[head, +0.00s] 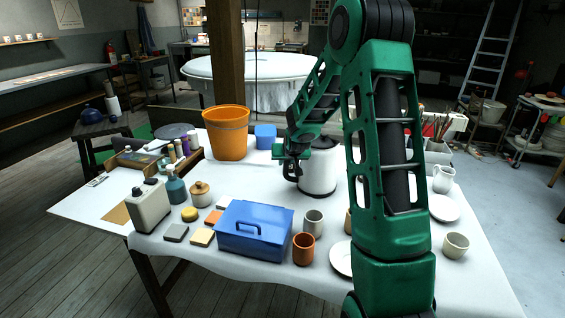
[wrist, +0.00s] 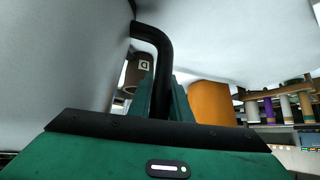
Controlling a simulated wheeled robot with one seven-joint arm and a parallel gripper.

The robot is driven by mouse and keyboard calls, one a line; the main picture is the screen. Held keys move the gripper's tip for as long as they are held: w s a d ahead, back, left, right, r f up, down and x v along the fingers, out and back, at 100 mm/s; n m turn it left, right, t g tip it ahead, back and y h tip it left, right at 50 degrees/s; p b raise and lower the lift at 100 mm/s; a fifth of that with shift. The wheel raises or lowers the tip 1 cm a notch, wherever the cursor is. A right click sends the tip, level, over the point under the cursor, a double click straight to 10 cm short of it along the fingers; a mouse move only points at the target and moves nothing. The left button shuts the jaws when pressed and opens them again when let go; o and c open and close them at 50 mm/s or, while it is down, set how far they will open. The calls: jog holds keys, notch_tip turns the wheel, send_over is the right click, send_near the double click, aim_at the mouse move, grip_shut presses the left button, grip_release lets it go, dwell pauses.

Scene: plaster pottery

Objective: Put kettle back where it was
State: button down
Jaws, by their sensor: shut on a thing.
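A white kettle (head: 318,178) with a black handle is at the middle of the white-covered table. Its base appears at or just above the cloth; I cannot tell if it touches. It looks upright. My gripper (head: 291,160) is at its upper left side, shut on the black handle. In the wrist view the black curved handle (wrist: 150,38) runs down between the fingers of my gripper (wrist: 165,98), and the pale kettle body (wrist: 60,60) fills the left side. The green arm hides part of the table to the right of the kettle.
An orange bucket (head: 226,135) and a blue container (head: 265,137) stand behind left of the kettle. A blue toolbox (head: 253,232), a grey cup (head: 313,223) and a brown cup (head: 303,250) stand in front. A white jug (head: 443,179) is right. Bare cloth lies left of the kettle.

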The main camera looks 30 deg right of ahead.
jog(key=c, duration=1.6)
grip_release()
jog(key=v, duration=1)
jog(key=s+a+g+y, duration=0.1)
jog(key=s+a+g, duration=0.1)
jog(key=s, duration=1.1)
jog(key=s+a+r+g+y, duration=0.1)
jog(key=s+a+g, duration=0.2)
jog(key=s, duration=1.1)
jog(key=s+a+r+g+y, duration=0.1)
jog(key=s+a+g, duration=0.2)
jog(key=s, duration=1.1)
jog(key=shift+s+a+m+y, duration=0.15)
jog(key=shift+a+m+y, duration=0.25)
jog(key=shift+a, duration=0.65)
